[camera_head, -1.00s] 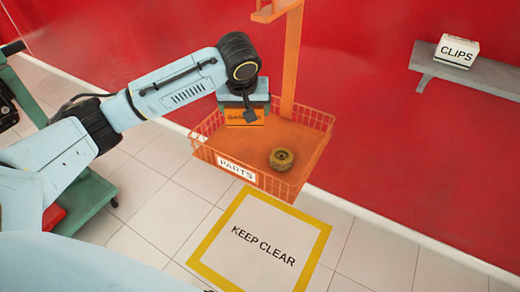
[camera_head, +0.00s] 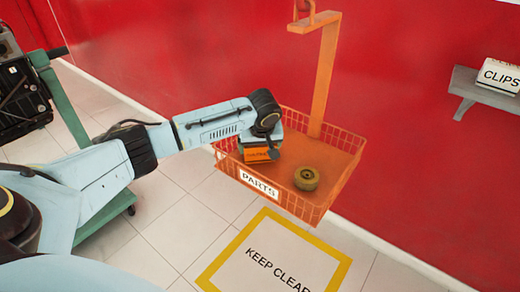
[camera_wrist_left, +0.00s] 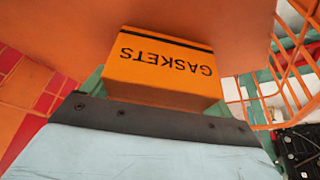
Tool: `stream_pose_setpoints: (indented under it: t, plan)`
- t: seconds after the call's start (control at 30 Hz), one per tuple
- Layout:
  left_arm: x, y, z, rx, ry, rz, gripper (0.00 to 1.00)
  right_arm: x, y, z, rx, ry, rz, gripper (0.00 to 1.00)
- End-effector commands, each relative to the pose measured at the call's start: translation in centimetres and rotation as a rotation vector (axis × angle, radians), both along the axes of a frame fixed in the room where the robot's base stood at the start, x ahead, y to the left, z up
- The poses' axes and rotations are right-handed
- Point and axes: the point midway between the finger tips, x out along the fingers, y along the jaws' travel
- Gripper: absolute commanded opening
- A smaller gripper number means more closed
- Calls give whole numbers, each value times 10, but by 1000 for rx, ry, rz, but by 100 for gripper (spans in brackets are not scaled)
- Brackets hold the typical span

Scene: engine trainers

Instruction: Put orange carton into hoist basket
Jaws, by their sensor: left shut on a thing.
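The orange carton (camera_head: 260,154), lettered GASKETS, is in my left gripper (camera_head: 266,146). It is inside the left part of the hoist basket (camera_head: 315,207), below the rim level as far as I can see. In the left wrist view the carton (camera_wrist_left: 165,68) sits against the dark gripper edge, with the orange basket floor (camera_wrist_left: 200,25) close behind it. I cannot tell whether the carton touches the floor. The basket is orange wire mesh with a PARTS label and hangs from an orange post. My right gripper is not in view.
A round brownish part (camera_head: 306,179) lies in the basket, right of the carton. A grey wall shelf (camera_head: 475,88) holds a CLIPS box (camera_head: 499,75) at the right. A yellow-bordered KEEP CLEAR floor square (camera_head: 238,243) lies below. A green stand (camera_head: 62,97) is at left.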

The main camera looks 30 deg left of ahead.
Motion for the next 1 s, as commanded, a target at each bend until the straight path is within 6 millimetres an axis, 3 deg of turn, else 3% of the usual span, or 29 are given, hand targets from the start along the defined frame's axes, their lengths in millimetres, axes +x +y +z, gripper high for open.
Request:
stream_pose_setpoints:
  t: [0.4, 0.43, 0.53, 0.83, 1.0]
  plan:
    - [1, 0, -5, -1, -4, 0, 55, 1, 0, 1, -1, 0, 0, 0]
    - [1, 0, -6, 0, -2, 1, 88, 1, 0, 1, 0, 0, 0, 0]
    - [1, 0, -6, 0, -3, 0, 100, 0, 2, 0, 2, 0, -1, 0]
    - [0, 0, -2, -1, -3, -1, 100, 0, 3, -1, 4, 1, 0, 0]
    - [-7, -7, 23, -2, -4, -3, 100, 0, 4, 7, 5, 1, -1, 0]
